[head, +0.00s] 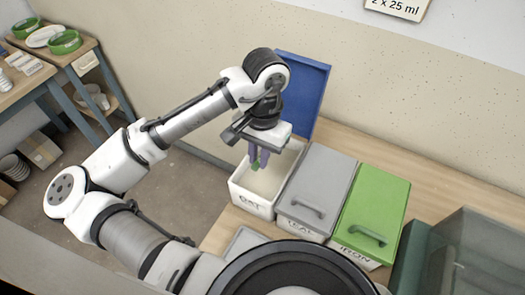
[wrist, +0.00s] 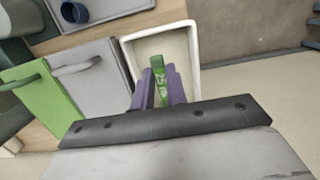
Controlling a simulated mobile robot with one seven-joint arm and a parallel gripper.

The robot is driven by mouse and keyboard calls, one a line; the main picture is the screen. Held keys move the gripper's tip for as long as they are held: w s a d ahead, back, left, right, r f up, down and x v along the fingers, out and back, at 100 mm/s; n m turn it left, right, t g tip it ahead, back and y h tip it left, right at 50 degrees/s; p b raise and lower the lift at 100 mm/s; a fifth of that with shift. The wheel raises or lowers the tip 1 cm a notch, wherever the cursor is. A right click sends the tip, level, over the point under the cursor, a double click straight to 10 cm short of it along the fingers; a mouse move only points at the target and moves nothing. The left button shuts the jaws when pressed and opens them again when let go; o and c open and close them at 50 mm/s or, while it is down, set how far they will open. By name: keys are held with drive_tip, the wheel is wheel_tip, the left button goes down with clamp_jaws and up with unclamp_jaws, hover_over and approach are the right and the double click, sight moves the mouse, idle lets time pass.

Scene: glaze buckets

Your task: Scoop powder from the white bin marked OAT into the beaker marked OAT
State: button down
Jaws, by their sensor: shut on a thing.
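The white bin marked OAT (head: 251,204) stands open at the left end of the row, its blue lid (head: 305,85) raised behind it. Pale powder shows inside. My gripper (head: 259,158) points down into the bin opening, its purple fingers shut on a green scoop (head: 256,166). In the wrist view my gripper (wrist: 161,90) holds the scoop (wrist: 158,72), whose handle reads 25 and part of "ml", over the bin (wrist: 194,52). The scoop's bowl and any load are not clear. A dark blue cup (wrist: 74,11) stands on a grey tray (wrist: 118,10); no OAT mark is readable on it.
A shut grey-lidded bin marked TEAL (head: 318,180) and a shut green-lidded bin marked IRON (head: 373,205) stand right of the open bin. A wall sign (head: 398,7) reads "2 x 25 ml". A side table (head: 75,52) holds green-rimmed dishes at the far left.

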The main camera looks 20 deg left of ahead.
drive_tip(key=shift+s+a+r+t, duration=0.15)
drive_tip(key=shift+s+r+t, duration=0.3)
drive_tip(key=shift+s, duration=0.25)
drive_tip(key=shift+s+a+r+t, duration=0.15)
drive_tip(key=shift+s+r+t, duration=0.25)
drive_tip(key=shift+s, duration=0.25)
